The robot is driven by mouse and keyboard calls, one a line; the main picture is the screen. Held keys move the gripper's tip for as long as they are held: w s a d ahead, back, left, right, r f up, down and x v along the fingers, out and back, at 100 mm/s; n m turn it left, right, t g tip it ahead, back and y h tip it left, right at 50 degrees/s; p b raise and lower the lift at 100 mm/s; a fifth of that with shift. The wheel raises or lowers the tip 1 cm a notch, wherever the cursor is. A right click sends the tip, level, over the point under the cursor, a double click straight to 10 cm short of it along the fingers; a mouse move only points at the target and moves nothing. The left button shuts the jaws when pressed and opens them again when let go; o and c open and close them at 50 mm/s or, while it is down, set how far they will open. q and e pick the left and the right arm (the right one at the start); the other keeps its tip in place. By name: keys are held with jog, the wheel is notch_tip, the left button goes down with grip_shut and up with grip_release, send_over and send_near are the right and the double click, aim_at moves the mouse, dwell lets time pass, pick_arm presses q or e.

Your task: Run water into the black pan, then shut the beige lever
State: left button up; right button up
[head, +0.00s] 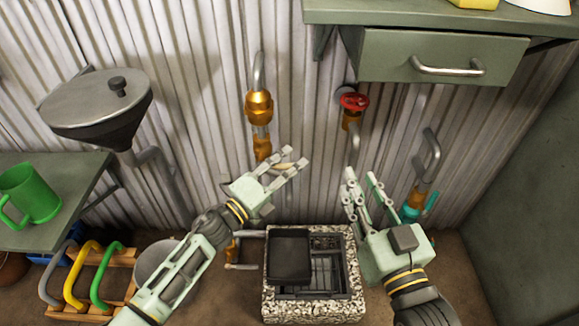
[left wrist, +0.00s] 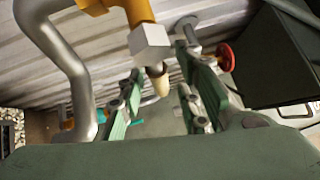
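The black pan (head: 290,258) sits on the grate of a speckled stone drain box (head: 312,310) on the floor. The brass tap (head: 259,106) is on the corrugated wall above and left of it. The beige lever (head: 286,166) is partly hidden by my left gripper (head: 295,157). In the left wrist view the lever (left wrist: 158,80) points in between the spread fingers of my left gripper (left wrist: 160,88), and contact is not clear. My right gripper (head: 361,180) is open and empty, above and right of the pan. I see no water stream.
A red valve wheel (head: 354,102) is right of the tap, and a teal-handled tap (head: 412,210) is further right. A drawer unit (head: 440,58) overhangs at upper right. A grey funnel (head: 98,100), a green mug (head: 30,193) and a wooden rack (head: 118,280) are at left.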

pick_arm(q)
grip_shut()
dwell(0.6)
